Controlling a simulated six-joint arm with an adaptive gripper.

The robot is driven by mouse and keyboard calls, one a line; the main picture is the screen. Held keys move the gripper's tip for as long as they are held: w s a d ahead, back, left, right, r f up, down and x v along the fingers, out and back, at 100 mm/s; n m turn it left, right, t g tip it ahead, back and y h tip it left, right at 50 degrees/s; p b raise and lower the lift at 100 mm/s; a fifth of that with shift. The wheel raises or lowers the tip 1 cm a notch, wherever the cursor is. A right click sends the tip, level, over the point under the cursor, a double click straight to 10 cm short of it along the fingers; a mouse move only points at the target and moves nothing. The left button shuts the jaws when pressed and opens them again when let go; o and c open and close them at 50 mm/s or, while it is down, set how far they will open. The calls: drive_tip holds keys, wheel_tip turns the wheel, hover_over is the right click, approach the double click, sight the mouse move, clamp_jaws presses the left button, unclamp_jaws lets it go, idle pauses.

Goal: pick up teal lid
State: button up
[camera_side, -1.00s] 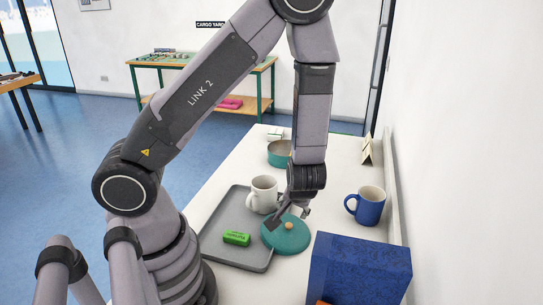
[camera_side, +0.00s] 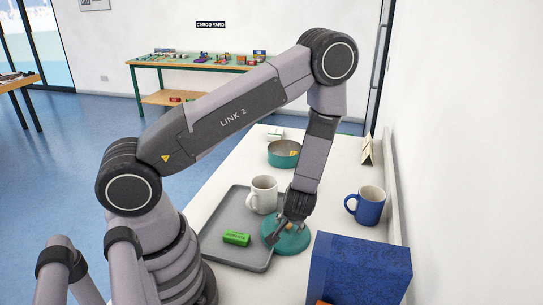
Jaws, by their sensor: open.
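The teal lid (camera_side: 296,243) lies flat on the white table, at the right edge of the grey tray. It is round, and its tan knob is mostly hidden behind my fingers. My gripper (camera_side: 284,236) is open and low over the lid, pointing down with its fingers around or beside the knob; I cannot tell whether they touch it. A teal pot (camera_side: 278,158) without a lid stands further back on the table.
A blue mug (camera_side: 367,205) stands to the right of my gripper. A large blue box (camera_side: 360,270) is in front at the right. The wall closes off the right side.

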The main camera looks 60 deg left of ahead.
drive_tip(key=shift+c, duration=0.4)
clamp_jaws()
drive_tip(key=shift+r, duration=0.1)
